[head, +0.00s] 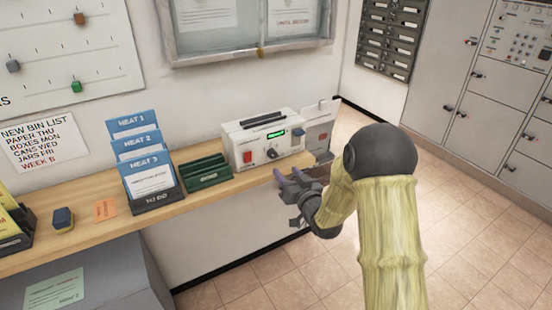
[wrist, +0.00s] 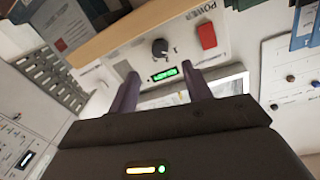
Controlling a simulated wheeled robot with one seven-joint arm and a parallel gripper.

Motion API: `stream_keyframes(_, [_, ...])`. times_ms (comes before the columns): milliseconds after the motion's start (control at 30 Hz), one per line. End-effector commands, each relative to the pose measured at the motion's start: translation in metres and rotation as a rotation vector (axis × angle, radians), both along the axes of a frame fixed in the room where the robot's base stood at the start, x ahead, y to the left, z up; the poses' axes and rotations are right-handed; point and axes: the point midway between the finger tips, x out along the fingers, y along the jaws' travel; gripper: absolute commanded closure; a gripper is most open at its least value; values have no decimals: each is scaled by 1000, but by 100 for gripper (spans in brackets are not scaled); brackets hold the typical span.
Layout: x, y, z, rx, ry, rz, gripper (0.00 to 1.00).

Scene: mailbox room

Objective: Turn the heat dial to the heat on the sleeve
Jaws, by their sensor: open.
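The cream machine (head: 265,140) stands on the wooden shelf, with a red switch (head: 247,157), a small dial (head: 272,154) and a lit green display (head: 275,134). In the wrist view the dark dial (wrist: 160,46) and red switch (wrist: 206,35) appear upside down; the dial's setting is too small to read. My gripper (head: 276,208) is open and empty, in front of and below the machine, apart from the dial. A grey sleeve-like sheet (head: 318,136) with a red patch stands at the machine's right; I cannot read a heat on it.
Blue packets marked HEAT 1, HEAT 2 and HEAT 3 (head: 150,174) stand in a holder left of a green rack (head: 204,173). A green paper (head: 55,291) at lower left seems to read HEAT 2. The shelf edge (head: 225,182) lies near my gripper; the floor (head: 470,225) is clear.

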Motion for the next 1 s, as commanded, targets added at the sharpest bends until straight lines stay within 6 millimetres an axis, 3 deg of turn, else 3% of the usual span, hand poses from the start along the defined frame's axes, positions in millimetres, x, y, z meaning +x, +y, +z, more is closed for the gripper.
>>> stream_keyframes(500, [67,38,0,0,-1,0,51])
stream_keyframes(900, [75,42,0,-1,0,0,51])
stream_keyframes(933, [75,42,0,-1,0,0,53])
stream_keyframes(1000, [75,42,0,-1,0,0,67])
